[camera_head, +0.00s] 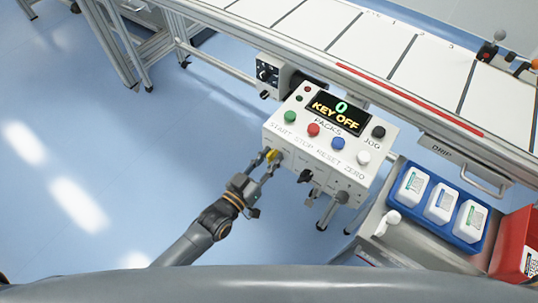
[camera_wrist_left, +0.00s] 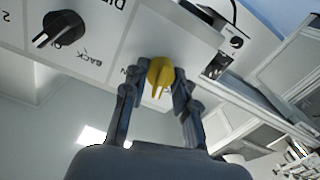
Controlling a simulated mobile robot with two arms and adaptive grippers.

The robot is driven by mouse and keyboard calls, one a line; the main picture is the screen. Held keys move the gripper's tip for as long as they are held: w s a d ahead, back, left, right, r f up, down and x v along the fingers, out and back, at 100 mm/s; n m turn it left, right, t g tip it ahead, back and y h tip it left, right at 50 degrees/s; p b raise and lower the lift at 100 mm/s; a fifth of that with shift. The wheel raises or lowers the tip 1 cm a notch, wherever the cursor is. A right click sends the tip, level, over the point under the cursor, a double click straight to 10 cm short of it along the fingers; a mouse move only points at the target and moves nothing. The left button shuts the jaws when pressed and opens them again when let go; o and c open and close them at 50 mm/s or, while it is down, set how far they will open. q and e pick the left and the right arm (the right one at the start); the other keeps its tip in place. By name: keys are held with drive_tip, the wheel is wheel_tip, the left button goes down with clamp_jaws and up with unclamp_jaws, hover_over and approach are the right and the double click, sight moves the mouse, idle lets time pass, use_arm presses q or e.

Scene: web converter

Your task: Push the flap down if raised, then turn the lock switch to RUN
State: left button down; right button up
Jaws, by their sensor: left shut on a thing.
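The white control box (camera_head: 325,150) stands beside the conveyor, and its display (camera_head: 338,113) reads 0 and KEY OFF. The yellow lock switch (camera_head: 272,156) is on the box's front face, at its left end. In the left wrist view the yellow switch (camera_wrist_left: 160,74) sits between my fingertips, its grip bar pointing roughly along the fingers. My left gripper (camera_head: 268,163) is shut on it, one finger on each side; it also shows in the left wrist view (camera_wrist_left: 155,92). I cannot make out a raised flap. My right gripper is not in view.
A black knob (camera_head: 306,176) marked BACK is on the same face, right of the yellow switch. Several coloured buttons sit on top of the box. A blue tray (camera_head: 401,206) with white packs and a red bin (camera_head: 511,240) stand at right. Floor at left is clear.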

use_arm(q)
drive_tip(key=m+p, duration=0.1)
drive_tip(key=m, duration=0.4)
drive_tip(key=shift+d+m, duration=0.1)
drive_tip(key=shift+m, duration=0.2)
drive_tip(key=m, duration=0.5)
drive_tip(key=shift+s+f+m, duration=0.1)
drive_tip(key=shift+m, duration=0.2)
drive_tip(key=c, duration=1.1)
unclamp_jaws()
drive_tip(key=v, duration=1.2)
